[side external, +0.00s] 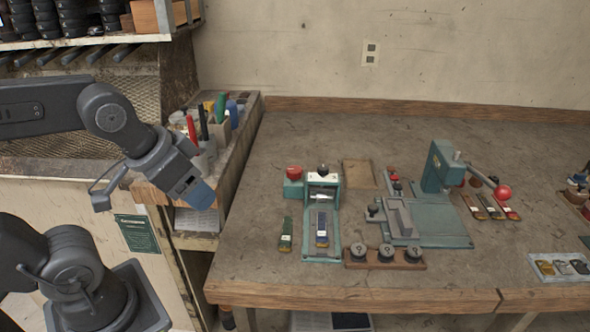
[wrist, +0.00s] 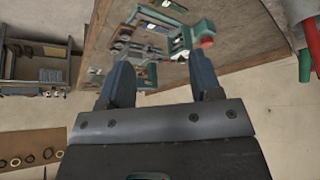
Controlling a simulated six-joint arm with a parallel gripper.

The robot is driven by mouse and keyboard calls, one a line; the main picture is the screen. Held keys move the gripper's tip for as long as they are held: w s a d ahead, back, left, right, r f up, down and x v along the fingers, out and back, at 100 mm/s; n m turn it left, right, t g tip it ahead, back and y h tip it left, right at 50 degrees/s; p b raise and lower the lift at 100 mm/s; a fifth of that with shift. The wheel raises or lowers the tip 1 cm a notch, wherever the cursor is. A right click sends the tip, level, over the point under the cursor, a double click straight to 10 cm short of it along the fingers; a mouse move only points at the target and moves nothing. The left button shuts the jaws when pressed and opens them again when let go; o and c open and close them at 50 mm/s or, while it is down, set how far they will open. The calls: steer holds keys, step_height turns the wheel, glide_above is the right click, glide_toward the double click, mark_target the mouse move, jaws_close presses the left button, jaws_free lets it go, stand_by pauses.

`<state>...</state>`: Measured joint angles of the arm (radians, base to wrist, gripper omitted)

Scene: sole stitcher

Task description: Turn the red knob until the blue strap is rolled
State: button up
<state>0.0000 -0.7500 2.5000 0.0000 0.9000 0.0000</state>
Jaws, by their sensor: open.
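The red knob (side external: 293,172) sits on a small teal block at the left of a teal fixture (side external: 333,250) on the bench. The blue strap (side external: 321,228) lies flat and extended along the fixture's bed, toward the front. My gripper (side external: 203,198) hangs left of the bench, over the side shelf, well apart from the knob and strap. In the wrist view my gripper (wrist: 161,78) shows two spread blue fingers with nothing between them.
A teal lever press (side external: 440,170) with a red ball handle (side external: 503,192) stands right of the fixture. A green strap (side external: 286,234) lies beside it. A wooden block with several round dials (side external: 387,256) sits in front. Tool cups (side external: 205,150) stand on the side shelf near my gripper.

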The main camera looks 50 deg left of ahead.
steer(key=shift+o, duration=1.3)
steer(key=shift+w+r, duration=0.25)
steer(key=w+a+r+n+g, duration=0.1)
steer(key=w+a+r+n, duration=0.2)
steer(key=w, duration=0.4)
steer(key=n+g, duration=0.5)
steer(key=n, duration=1)
glide_above(294, 169)
step_height(294, 169, down, 8)
step_height(294, 169, down, 13)
steer(key=c, duration=0.9)
